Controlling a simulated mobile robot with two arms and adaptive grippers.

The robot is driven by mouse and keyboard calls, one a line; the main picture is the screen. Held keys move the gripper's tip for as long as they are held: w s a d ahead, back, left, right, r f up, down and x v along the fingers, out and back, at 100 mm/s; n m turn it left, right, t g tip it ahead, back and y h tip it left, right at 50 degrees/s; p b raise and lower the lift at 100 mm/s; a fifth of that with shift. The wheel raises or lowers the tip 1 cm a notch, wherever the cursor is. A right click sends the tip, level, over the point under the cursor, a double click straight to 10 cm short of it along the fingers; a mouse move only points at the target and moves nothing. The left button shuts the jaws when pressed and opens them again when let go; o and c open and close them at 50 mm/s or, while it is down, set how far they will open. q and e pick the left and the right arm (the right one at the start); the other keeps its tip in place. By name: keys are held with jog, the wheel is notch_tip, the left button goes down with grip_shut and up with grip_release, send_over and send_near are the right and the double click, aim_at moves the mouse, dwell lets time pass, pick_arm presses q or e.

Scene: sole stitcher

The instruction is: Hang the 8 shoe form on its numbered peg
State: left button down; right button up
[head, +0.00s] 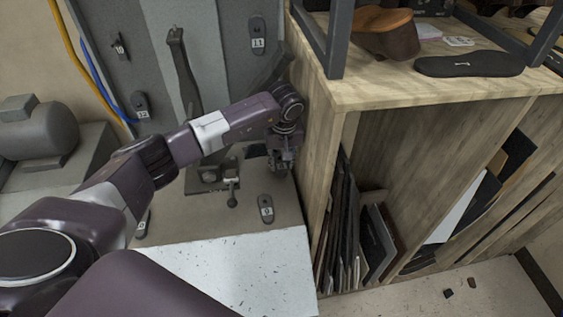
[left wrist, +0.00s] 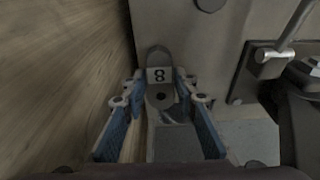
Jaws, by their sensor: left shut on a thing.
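The 8 shoe form (left wrist: 159,58) is a dark grey, round-ended piece with a white label reading 8, clear in the left wrist view. My left gripper (left wrist: 160,99) has its blue-padded fingers on both sides of it and is shut on it. In the head view my left gripper (head: 283,163) is low beside the wooden bench's side, in front of the grey machine; the form cannot be made out there. I cannot pick out the form's own peg. My right gripper is not in view.
Other numbered forms hang on the grey panel, one at upper right (head: 257,36) and one at left (head: 141,105). Another form (head: 266,208) is below the gripper. The wooden bench (head: 312,75) stands close on the right.

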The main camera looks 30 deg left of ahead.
pick_arm(q)
jog(key=shift+r, duration=0.15)
jog(key=shift+s+d+r+p, duration=0.2)
jog(key=shift+r+p, duration=0.25)
jog(key=shift+p, duration=0.1)
jog(key=s+d+r+p, duration=0.2)
jog(key=s+r+p, duration=0.1)
jog(key=r+p, duration=0.1)
jog(key=shift+s+d+r+p, duration=0.3)
jog(key=shift+d+r+p, duration=0.05)
jog(key=shift+r, duration=0.1)
dwell(0.4)
